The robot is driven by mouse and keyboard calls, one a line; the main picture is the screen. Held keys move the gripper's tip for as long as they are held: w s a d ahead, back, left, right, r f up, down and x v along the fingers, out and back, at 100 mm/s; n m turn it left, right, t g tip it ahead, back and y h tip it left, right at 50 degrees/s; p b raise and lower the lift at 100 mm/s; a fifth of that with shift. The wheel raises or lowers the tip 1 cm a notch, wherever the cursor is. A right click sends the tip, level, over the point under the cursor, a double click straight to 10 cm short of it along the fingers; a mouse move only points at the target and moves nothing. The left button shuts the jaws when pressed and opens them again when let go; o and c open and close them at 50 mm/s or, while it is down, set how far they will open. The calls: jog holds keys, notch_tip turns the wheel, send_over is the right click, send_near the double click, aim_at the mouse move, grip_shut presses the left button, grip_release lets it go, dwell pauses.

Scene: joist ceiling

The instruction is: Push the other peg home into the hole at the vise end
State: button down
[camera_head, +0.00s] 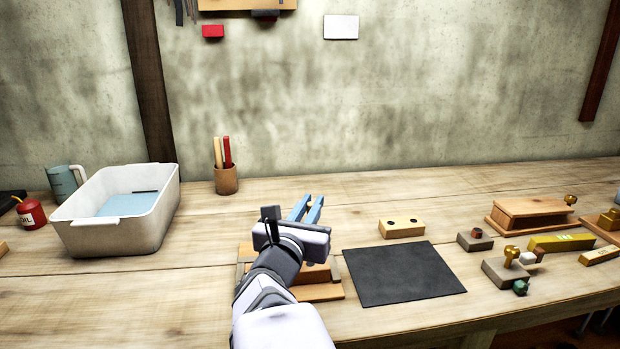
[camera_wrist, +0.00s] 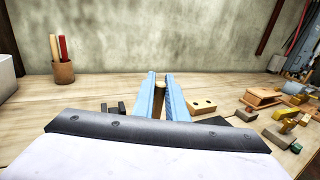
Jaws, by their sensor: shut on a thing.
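My gripper (camera_head: 307,209) is above the bench near the middle, its blue fingers pointing away towards the wall. In the wrist view the fingers are shut on a wooden peg (camera_wrist: 159,87) with a round end; the fingers hide part of it. A pale wooden block (camera_head: 401,227) with two dark round spots on top, which look like holes, lies to the right of my gripper, apart from it. It also shows in the wrist view (camera_wrist: 202,104). A wooden fixture (camera_head: 320,292) lies below my wrist, mostly hidden by my arm. I cannot tell which part is the vise.
A black mat (camera_head: 400,273) lies right of my arm. Several wooden and brass tools, including a yellow bar (camera_head: 561,243), crowd the right side. A white bin (camera_head: 118,220) and a pencil cup (camera_head: 226,179) stand left. The bench behind the block is clear.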

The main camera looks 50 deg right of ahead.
jog(key=shift+f, duration=0.35)
jog(key=shift+f+b, duration=0.1)
jog(key=shift+b, duration=0.5)
jog(key=shift+a+f, duration=0.1)
jog(key=shift+f, duration=0.1)
jog(key=b, duration=0.7)
send_over(311, 265)
notch_tip(311, 265, down, 5)
jog(key=shift+w, duration=0.15)
jog(key=shift+f+b, duration=2.4)
jog(key=shift+b, duration=0.25)
jog(key=shift+f, duration=0.15)
jog(key=c, duration=1.7)
grip_release()
jog(key=shift+r, duration=0.2)
